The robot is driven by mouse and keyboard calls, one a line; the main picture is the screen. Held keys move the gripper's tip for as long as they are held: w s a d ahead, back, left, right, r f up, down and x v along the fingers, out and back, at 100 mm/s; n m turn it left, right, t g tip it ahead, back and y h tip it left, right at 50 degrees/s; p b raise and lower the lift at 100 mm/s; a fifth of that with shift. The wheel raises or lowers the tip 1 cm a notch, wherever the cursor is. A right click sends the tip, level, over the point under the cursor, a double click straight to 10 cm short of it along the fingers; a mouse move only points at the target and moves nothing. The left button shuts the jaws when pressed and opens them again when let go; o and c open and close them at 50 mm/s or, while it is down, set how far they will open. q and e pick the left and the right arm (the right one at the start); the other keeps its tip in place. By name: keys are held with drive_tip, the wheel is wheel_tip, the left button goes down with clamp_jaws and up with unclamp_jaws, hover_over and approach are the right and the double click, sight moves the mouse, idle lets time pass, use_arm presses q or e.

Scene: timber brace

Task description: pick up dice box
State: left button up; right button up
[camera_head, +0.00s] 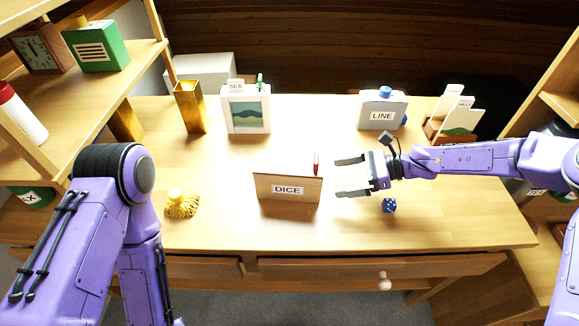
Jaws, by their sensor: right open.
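The dice box (287,201) stands on the wooden table, a light wooden box face with a white label reading DICE. A small red upright piece (316,163) shows at its right end. My right gripper (338,177) is open and empty just right of the box, its fingers pointing left towards the box's right end. I see a small gap between the fingertips and the box. A blue die (389,205) lies on the table below and right of my right gripper. My left arm comes in at the lower left; its gripper is not in view.
A yellow object (181,204) lies left of the box. A gold vase (189,107), a picture box labelled SEA (246,110), a LINE box (382,111) and a card holder (453,125) stand along the back. Shelves flank both sides. The table (300,232) is clear in front of the box.

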sight(308, 184)
drive_tip(key=a, duration=0.2)
drive_tip(key=s+a+f, duration=0.1)
drive_tip(key=a, duration=0.1)
drive_tip(key=shift+a, duration=0.1)
drive_tip(key=p+x, duration=0.1)
drive_tip(key=x, duration=0.4)
drive_tip(key=shift+w+p, duration=0.1)
drive_tip(key=shift+p, duration=0.3)
drive_tip(key=shift+a, duration=0.5)
drive_tip(key=shift+d+f, duration=0.1)
drive_tip(key=shift+c, duration=1.2)
use_arm(q)
drive_tip(key=shift+s+r, duration=0.2)
drive_tip(key=shift+r, duration=0.3)
drive_tip(key=shift+s+r, duration=0.15)
drive_tip(key=shift+r, duration=0.35)
use_arm(e)
drive_tip(key=c, duration=0.9)
